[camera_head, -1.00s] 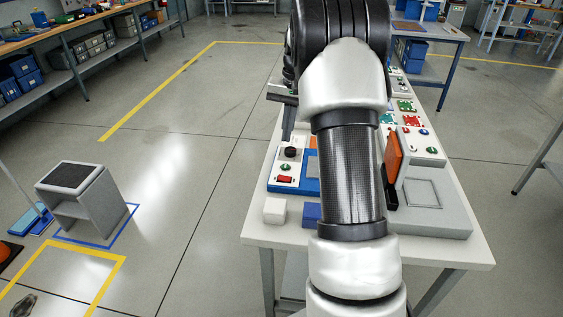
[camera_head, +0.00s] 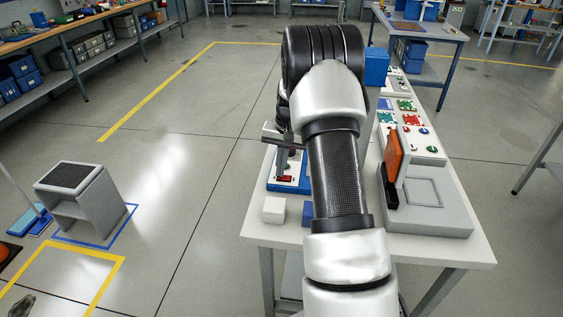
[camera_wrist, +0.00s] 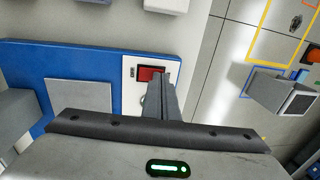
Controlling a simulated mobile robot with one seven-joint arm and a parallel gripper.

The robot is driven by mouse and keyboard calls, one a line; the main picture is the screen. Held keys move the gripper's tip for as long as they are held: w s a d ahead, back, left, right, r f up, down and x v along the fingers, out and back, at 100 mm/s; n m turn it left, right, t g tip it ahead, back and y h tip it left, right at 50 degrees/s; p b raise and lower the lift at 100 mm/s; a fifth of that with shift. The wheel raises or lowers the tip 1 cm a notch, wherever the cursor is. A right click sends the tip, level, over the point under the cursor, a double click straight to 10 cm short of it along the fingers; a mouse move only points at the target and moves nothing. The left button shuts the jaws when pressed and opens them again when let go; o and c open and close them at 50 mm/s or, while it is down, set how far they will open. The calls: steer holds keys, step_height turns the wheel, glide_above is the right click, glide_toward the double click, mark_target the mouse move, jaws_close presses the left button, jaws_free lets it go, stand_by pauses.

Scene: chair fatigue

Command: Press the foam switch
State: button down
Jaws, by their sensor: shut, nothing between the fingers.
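A red rocker switch (camera_head: 285,179) sits on a white control strip at the near left of the table's blue panel. The knob and green button behind the switch are mostly hidden by my gripper.
A white block (camera_head: 274,210) and a blue block (camera_head: 307,213) stand at the table's near edge. A grey fixture with an orange upright pad (camera_head: 393,155) is at the right. Several more control panels lie behind. A grey stool (camera_head: 75,195) stands on the floor at left.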

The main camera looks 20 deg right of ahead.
steer(key=shift+a+f, duration=0.1)
steer(key=shift+f, duration=0.1)
stand_by(0.3)
steer(key=shift+s+d+r, duration=0.15)
steer(key=shift+s+d, duration=0.3)
steer(key=shift+d, duration=0.25)
steer(key=shift+r, duration=0.1)
